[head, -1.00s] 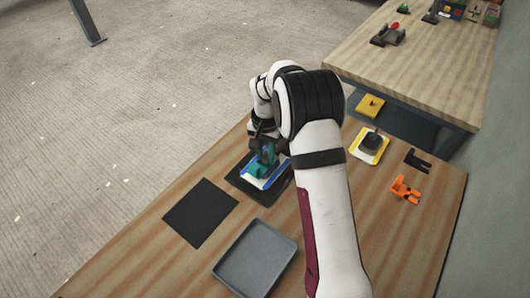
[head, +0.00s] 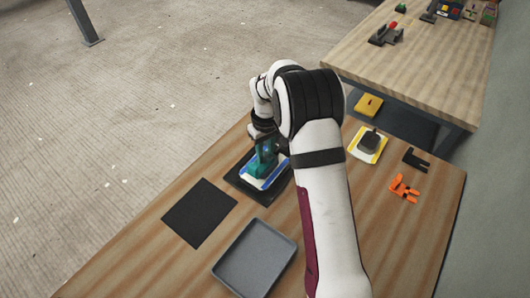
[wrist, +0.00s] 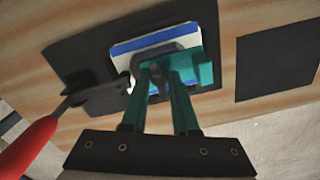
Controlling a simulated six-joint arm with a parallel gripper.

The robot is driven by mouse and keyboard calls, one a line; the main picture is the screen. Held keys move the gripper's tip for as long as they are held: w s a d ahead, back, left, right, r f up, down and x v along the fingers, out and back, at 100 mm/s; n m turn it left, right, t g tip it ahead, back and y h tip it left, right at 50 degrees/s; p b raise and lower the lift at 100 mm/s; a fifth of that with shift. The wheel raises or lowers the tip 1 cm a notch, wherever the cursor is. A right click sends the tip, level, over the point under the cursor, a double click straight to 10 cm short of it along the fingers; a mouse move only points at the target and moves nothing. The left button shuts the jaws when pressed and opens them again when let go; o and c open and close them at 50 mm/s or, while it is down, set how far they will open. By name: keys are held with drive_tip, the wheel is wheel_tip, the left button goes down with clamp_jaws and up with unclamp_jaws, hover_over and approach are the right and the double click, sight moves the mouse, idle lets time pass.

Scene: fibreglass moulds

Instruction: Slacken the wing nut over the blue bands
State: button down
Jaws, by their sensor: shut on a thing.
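A white plate with blue bands (wrist: 130,47) lies on a black mat (wrist: 75,50) in the wrist view; the plate also shows in the head view (head: 250,183), under my wrist. A dark grey block stands on the plate. My gripper (wrist: 163,72), with teal fingers, points down at this block and is shut on a small dark piece, which I take to be the wing nut (wrist: 154,84). The fingers hide most of it. In the head view my gripper (head: 265,160) is over the plate, partly covered by my arm.
A red-handled tool (wrist: 25,148) reaches close to the left of my fingers. A black sheet (head: 200,213) and a grey tray (head: 255,258) lie nearby. A yellow-banded plate with a dark block (head: 369,143) and an orange piece (head: 404,188) are to the right.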

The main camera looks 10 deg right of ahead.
sight(266, 155)
drive_tip(key=n, duration=0.7)
drive_tip(key=shift+w, duration=0.1)
drive_tip(key=n, duration=0.4)
drive_tip(key=shift+d, duration=0.1)
drive_tip(key=shift+w+n, duration=0.15)
drive_tip(key=shift+n, duration=1.65)
drive_tip(key=c, duration=0.7)
unclamp_jaws()
wheel_tip(266, 155, up, 16)
drive_tip(key=shift+f, duration=0.1)
